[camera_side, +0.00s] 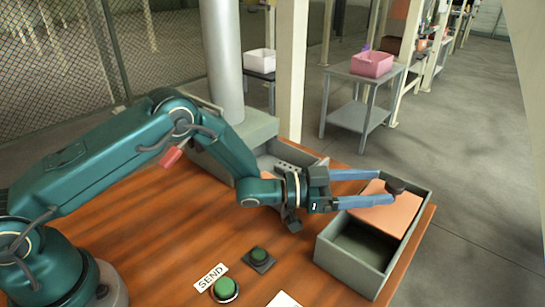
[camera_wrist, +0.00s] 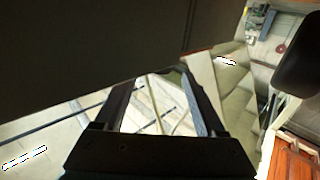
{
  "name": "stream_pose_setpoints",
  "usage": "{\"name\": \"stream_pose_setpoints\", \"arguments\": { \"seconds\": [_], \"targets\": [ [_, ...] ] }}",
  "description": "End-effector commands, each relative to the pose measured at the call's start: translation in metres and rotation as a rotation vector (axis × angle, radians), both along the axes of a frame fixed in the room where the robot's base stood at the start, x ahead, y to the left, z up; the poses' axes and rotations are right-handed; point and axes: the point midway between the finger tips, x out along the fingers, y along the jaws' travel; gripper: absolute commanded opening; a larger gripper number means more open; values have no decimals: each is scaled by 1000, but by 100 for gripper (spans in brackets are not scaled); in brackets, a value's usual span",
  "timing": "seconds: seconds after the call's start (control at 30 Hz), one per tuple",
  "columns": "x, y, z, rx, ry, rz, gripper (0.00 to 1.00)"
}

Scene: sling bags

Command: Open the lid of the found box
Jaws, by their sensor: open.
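The grey-green box (camera_side: 352,266) stands at the right end of the wooden table in the side view. An orange-pink lid panel (camera_side: 385,212) covers its rear part, while the near part is uncovered and shows a dark, empty-looking interior. A dark round knob (camera_side: 395,186) shows at the lid's far right part. My gripper (camera_side: 384,186) is open above the lid, its two blue-grey fingers reaching right toward the knob. Whether a finger touches the knob I cannot tell. In the wrist view my gripper (camera_wrist: 163,90) shows spread fingers with nothing recognisable between them.
A grey tray (camera_side: 290,158) lies behind my arm. A pink bin (camera_side: 372,63) stands on a separate cart behind.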

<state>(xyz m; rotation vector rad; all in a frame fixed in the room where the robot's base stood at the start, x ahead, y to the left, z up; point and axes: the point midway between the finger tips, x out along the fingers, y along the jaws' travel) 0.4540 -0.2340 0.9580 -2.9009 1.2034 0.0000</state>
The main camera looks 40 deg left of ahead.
Motion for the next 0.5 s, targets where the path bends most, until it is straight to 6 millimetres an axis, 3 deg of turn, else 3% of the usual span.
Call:
{"name": "stream_pose_setpoints", "arguments": {
  "seconds": [0.33,0.5],
  "targets": [
    [0,0,60,0,-7,0,73],
    [-15,16,54,0,4,3,73]
  ]
}}
